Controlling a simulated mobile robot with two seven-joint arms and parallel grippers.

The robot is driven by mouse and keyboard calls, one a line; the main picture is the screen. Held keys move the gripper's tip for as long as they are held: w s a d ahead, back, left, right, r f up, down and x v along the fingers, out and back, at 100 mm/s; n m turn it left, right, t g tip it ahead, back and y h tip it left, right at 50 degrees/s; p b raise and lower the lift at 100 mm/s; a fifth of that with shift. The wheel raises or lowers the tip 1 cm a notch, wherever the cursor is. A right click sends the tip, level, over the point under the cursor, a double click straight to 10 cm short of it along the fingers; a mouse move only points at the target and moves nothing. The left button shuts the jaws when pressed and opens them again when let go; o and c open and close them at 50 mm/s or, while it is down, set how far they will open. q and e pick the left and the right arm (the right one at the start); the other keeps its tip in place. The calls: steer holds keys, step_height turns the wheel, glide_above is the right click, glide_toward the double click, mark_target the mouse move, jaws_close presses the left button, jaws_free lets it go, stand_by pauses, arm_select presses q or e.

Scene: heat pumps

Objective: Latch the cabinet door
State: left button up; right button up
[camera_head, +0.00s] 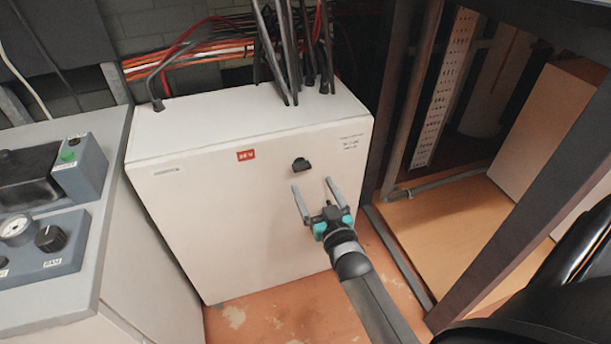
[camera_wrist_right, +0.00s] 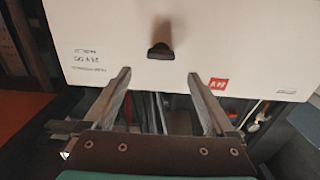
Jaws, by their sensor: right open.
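The white cabinet (camera_head: 235,215) stands in the middle of the head view, its front door facing me. The door looks flush with the body; I cannot see a gap. A small black latch knob (camera_head: 301,164) sits on the upper right part of the door. It also shows in the right wrist view (camera_wrist_right: 160,50), where the door is upside down. My right gripper (camera_head: 313,184) is open and empty just in front of the door, its fingertips slightly below the latch and apart from it. In the wrist view the latch lies beyond and between the fingertips (camera_wrist_right: 160,74). My left gripper is out of view.
Black cables (camera_head: 290,50) rise from the cabinet's top. A grey console (camera_head: 45,240) with a gauge and knobs stands close at left. A dark metal frame (camera_head: 525,195) stands at right, with a wooden floor panel (camera_head: 440,230) behind it. Orange floor (camera_head: 265,315) shows below the cabinet.

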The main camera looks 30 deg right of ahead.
mark_target(303, 168)
steer(key=b+x, duration=0.1)
steer(key=x, duration=0.3)
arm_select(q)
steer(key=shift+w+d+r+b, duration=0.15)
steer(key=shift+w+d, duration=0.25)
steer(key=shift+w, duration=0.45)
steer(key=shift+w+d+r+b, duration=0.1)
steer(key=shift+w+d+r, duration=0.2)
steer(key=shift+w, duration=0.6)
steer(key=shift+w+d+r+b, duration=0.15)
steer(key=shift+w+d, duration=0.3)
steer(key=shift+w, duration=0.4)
arm_select(e)
steer(key=shift+x, duration=1.35)
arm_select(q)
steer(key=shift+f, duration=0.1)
arm_select(e)
steer(key=c, duration=1.4)
